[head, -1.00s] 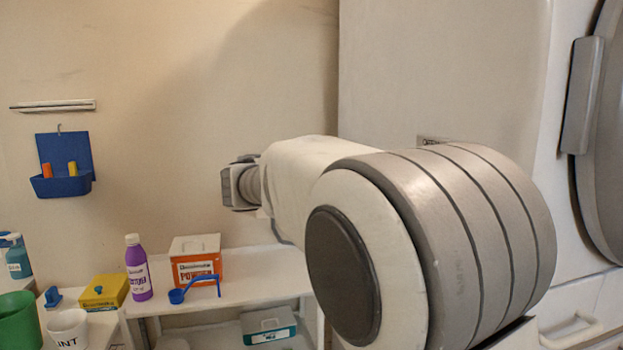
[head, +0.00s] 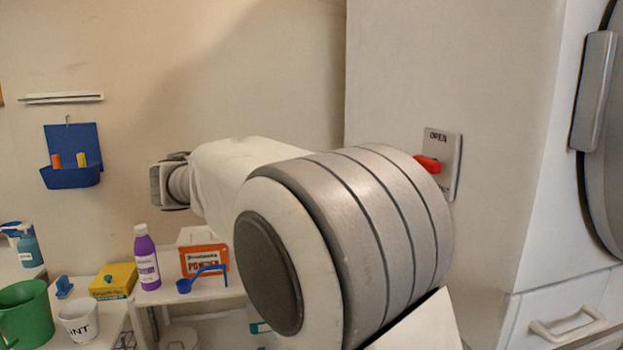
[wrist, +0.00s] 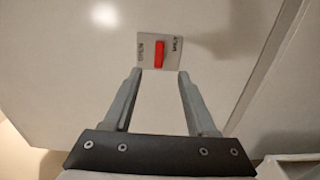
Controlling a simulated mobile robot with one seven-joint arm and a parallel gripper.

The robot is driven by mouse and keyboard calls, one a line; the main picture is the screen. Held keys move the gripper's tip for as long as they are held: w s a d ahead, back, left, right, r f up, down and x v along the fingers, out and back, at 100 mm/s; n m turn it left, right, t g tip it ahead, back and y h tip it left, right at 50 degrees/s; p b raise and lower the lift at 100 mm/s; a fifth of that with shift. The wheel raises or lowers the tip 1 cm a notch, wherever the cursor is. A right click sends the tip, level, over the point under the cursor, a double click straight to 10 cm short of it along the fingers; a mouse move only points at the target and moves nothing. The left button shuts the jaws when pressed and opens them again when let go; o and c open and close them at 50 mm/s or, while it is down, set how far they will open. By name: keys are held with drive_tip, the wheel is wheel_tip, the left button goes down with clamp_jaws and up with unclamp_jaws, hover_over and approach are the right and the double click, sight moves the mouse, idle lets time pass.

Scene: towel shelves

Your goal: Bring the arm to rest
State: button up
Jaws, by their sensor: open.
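My arm crosses the middle of the head view, and its elbow hides part of the shelf. My gripper (wrist: 158,75) shows in the wrist view, with its two fingers spread apart and nothing between them. Beyond the fingertips is a plate (wrist: 173,41) with a red handle (wrist: 159,54), on a pale panel. The fingertips appear close to the lower edge of the plate; I cannot tell whether they touch it. In the head view the red handle (head: 428,164) and its plate (head: 452,150), marked OPEN, show on the side of the white machine, right behind my elbow.
The white machine (head: 500,90) stands at the right. Low left, a shelf (head: 190,292) bears a purple bottle (head: 147,262), an orange powder box (head: 200,260) and a blue scoop (head: 205,274). A blue wall holder (head: 72,178) hangs above. The wall between is bare.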

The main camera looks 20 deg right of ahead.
drive_tip(key=s+d+f+n+t+y+p, duration=0.1)
drive_tip(key=s+d+f+n+y+p, duration=0.15)
drive_tip(key=s+d+f+y, duration=0.5)
drive_tip(key=s+a+f+m+t+y+p, duration=0.1)
drive_tip(key=s+a+f+t+y+p, duration=0.1)
drive_tip(key=s+a+f+y, duration=0.2)
drive_tip(key=s+a+f+t+y+p, duration=0.2)
drive_tip(key=s+a+f+t+y, duration=0.1)
drive_tip(key=s+a+y, duration=0.3)
drive_tip(key=shift+s+a+f+m+t, duration=0.35)
drive_tip(key=shift+s+a+f, duration=0.1)
drive_tip(key=shift+s+a, duration=0.45)
drive_tip(key=shift+y, duration=0.25)
drive_tip(key=shift+c, duration=0.6)
drive_tip(key=shift+s+d, duration=0.1)
